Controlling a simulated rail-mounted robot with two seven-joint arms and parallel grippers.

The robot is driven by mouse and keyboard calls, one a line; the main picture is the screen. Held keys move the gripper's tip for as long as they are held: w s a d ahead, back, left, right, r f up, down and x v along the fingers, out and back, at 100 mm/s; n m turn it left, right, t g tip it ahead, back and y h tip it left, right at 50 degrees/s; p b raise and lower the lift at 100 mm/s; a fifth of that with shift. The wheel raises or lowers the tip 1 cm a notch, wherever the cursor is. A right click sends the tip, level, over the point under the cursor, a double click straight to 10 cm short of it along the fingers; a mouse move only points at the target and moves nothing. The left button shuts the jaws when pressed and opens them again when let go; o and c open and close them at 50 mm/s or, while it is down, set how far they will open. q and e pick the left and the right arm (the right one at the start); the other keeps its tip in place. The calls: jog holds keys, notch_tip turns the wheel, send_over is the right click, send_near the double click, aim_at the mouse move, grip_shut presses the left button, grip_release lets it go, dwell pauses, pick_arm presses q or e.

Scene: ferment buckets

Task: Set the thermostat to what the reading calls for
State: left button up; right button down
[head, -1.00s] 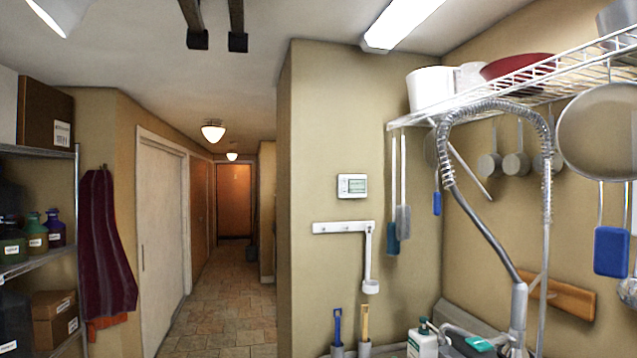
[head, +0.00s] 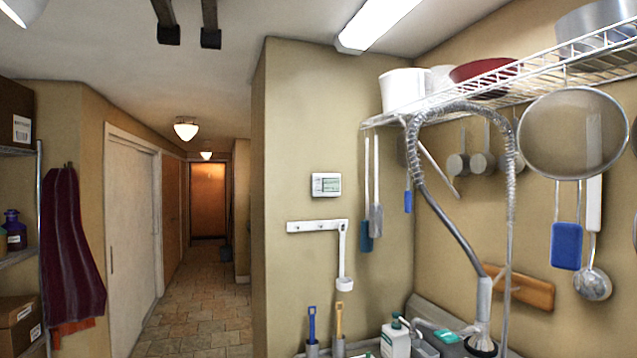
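The thermostat (head: 326,185) is a small white box with a grey-green display, mounted on the tan wall left of the wire shelf. Its display is too small to read from here. Two dark blocky ends (head: 190,38) hang from the top edge of the head view; I cannot tell what they are.
A white rail (head: 312,226) with a hanging white ladle-like tool is below the thermostat. A wire shelf (head: 590,62) with pots and hanging tools is at right, above a sink area with a spray hose (head: 440,190) and bottles. A tiled corridor (head: 200,300) lies open at left.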

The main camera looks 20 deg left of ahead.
pick_arm(q)
jog(key=c, duration=0.6)
jog(key=shift+d, duration=0.1)
grip_shut()
jog(key=shift+d, duration=0.1)
jog(key=shift+a, duration=0.2)
